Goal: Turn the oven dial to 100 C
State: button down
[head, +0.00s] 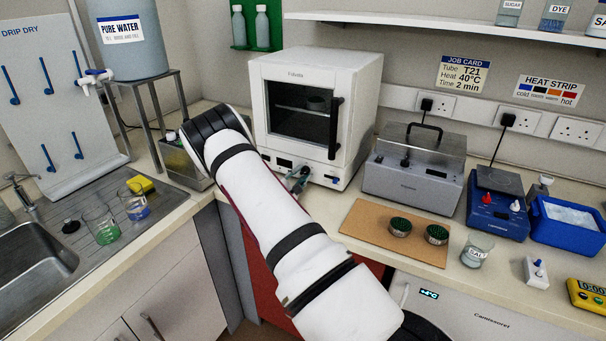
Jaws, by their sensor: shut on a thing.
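The white oven (345,90) stands at the back of the bench, with its dark-windowed door shut and a black handle at the door's right side. Its lower front panel has a small dark display (284,163), too small to read. My arm reaches across from the lower right. My gripper (298,180) shows only as a small part past the arm, against the oven's lower front panel. It is shut at the place of the oven dial. The dial itself is hidden by the gripper and arm, so its setting cannot be seen.
A metal device with a clear lid (412,175) stands close right of the oven. A brown board (365,222) with two round green-topped pots lies in front. A water tank (130,45) on a stand is at left. A job card (463,75) reads Heat 40°C.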

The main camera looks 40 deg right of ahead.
jog(key=m+p, duration=0.2)
jog(key=m, duration=0.1)
jog(key=shift+r+m, duration=0.2)
jog(key=shift+m, duration=0.1)
jog(key=m+p, duration=0.2)
jog(key=m, duration=0.1)
jog(key=shift+s+r+m+p, duration=0.1)
jog(key=shift+m+p, duration=0.2)
jog(key=shift+p, duration=0.1)
jog(key=m+p, duration=0.2)
jog(key=m, duration=0.1)
jog(key=shift+r+m, duration=0.1)
jog(key=shift+m, duration=0.2)
jog(key=shift+m+p, duration=1)
jog(key=shift+m, duration=0.5)
jog(key=c, duration=1.5)
grip_release()
jog(key=shift+o, duration=0.2)
jog(key=shift+a, duration=0.1)
